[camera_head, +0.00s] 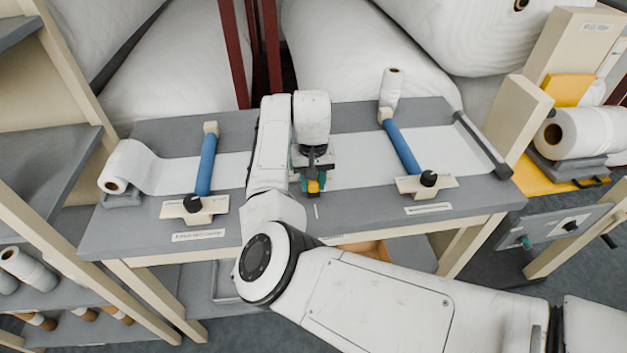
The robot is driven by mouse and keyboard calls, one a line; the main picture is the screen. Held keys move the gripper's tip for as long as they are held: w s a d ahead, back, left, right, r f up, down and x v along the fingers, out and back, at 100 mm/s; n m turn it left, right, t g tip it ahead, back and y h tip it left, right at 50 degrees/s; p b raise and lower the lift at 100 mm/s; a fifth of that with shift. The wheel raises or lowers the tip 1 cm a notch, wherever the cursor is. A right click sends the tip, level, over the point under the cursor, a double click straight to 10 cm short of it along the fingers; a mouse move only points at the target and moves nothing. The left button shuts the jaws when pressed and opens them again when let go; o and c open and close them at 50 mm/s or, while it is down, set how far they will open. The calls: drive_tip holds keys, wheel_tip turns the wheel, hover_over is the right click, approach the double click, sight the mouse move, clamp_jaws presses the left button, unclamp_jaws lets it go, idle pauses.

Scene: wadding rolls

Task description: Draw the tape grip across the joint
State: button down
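My gripper (312,172) points down over the middle of the grey worktable (365,215). A small yellow piece (313,187) with dark and teal parts shows right at its fingertips, and it may be the tape grip. It is too small and too crowded to tell whether the fingers are closed on it. A white sheet lies on the table to the left (232,172) and to the right (362,172) of my gripper. The joint between them is not clearly seen, as my arm and gripper cover the middle.
Blue bars (206,163) and (402,148) cross the sheet on either side, with black knobs at their front ends. A white roll (128,166) sits at the table's left end. A dark bar (482,144) lies at the right.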

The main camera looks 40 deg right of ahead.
drive_tip(key=c, duration=0.8)
unclamp_jaws()
drive_tip(key=shift+s+a, duration=0.15)
drive_tip(key=shift+c, duration=0.2)
wheel_tip(320, 180, up, 11)
drive_tip(key=b, duration=0.1)
drive_tip(key=shift+f+b, duration=0.2)
drive_tip(key=shift+b, duration=0.1)
